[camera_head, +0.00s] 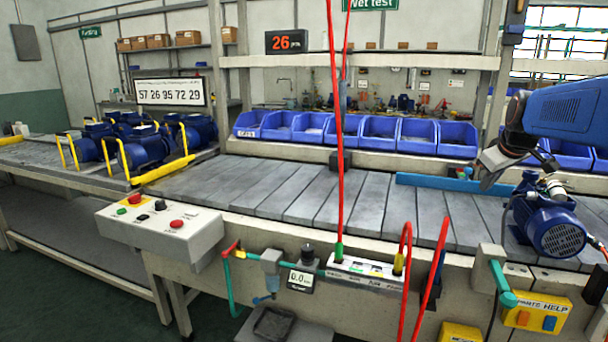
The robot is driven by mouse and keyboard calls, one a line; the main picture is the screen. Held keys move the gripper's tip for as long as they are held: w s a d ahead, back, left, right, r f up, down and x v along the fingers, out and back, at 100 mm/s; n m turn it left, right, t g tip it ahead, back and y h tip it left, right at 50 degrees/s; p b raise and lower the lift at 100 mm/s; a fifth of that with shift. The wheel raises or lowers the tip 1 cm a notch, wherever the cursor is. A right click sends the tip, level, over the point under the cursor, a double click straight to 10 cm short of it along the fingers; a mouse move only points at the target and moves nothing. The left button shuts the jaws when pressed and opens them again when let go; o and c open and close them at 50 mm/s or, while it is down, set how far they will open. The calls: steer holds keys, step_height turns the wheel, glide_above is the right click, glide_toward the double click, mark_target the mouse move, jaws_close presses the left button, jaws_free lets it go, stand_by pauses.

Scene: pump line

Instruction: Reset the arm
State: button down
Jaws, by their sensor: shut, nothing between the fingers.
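My arm (565,108) is blue and reaches in from the right edge of the head view. My gripper (487,182) points down at its end, above the slatted conveyor, behind and left of a blue pump (557,228). It is shut and holds nothing that I can see. The pump sits on the conveyor at the right, its finned motor end facing me. Part of the gripper's outline is small and dark against the bins and the blue rail.
A blue rail (440,182) lies along the conveyor (290,190). Blue bins (379,134) line its back. Red hoses (334,120) hang mid-line. A control box (160,228) is at the front left. More pumps (145,148) stand on the left table. The conveyor's middle is clear.

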steer(key=s+a+f+m+g+y, duration=0.1)
steer(key=s+a+f, duration=0.3)
steer(key=s+a, duration=0.4)
steer(key=s+a+f+m, duration=0.1)
steer(key=s+a+f, duration=0.2)
steer(key=s+a, duration=0.5)
steer(key=s+a+f, duration=0.2)
steer(key=s+f, duration=0.4)
steer(key=s, duration=0.3)
steer(key=s+a+f+m+g, duration=0.1)
steer(key=s+a+f, duration=0.1)
steer(key=s+f, duration=0.4)
steer(key=s, duration=0.3)
steer(key=shift+a+m+y, duration=0.2)
steer(key=shift+m+y, duration=0.1)
steer(key=shift+y, duration=0.1)
steer(key=shift+s, duration=0.15)
